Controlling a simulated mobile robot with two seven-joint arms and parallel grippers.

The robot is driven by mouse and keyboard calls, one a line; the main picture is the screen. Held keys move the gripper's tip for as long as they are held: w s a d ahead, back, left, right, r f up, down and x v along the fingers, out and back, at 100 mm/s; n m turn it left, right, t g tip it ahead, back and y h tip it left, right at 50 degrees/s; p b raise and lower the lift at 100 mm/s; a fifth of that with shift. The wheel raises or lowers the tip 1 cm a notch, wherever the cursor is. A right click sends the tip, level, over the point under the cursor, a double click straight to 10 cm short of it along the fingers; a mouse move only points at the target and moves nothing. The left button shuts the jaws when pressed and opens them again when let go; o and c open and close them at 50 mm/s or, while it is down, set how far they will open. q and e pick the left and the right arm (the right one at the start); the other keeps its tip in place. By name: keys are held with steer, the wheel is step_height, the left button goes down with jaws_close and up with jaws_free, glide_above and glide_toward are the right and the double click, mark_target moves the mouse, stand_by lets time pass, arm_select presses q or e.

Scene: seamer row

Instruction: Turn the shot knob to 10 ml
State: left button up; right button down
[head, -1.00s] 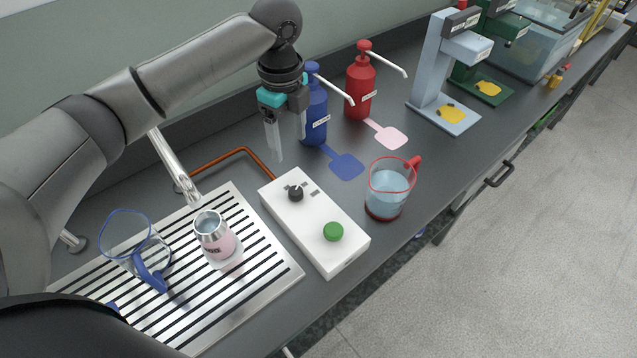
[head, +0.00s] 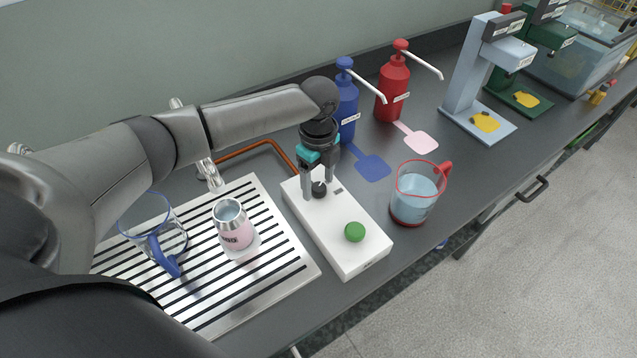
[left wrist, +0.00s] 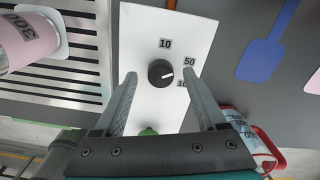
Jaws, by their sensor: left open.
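The shot knob (head: 319,188) is a small black dial on the white control box (head: 345,262). In the left wrist view the knob (left wrist: 160,72) has a light pointer mark toward the right, nearest the "50" label (left wrist: 189,62). The "10" label (left wrist: 165,44) is above the knob in that view, and a third label, partly hidden by a finger, is below right. My left gripper (head: 319,192) is open and points down over the box, its fingers on either side of the knob. In the wrist view the fingers (left wrist: 160,75) look apart from it. My right gripper is not in view.
A green button (head: 354,232) is on the box's near end. A pink cup (head: 232,228) and a blue-rimmed jug (head: 150,232) stand on the slatted tray (head: 290,285) at left. A red-rimmed jug (head: 417,195) stands right of the box. Blue (head: 347,105) and red (head: 392,90) pump bottles stand behind.

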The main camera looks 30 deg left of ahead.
arm_select(q)
steer(key=shift+f, duration=0.3)
jaws_close()
stand_by(0.5)
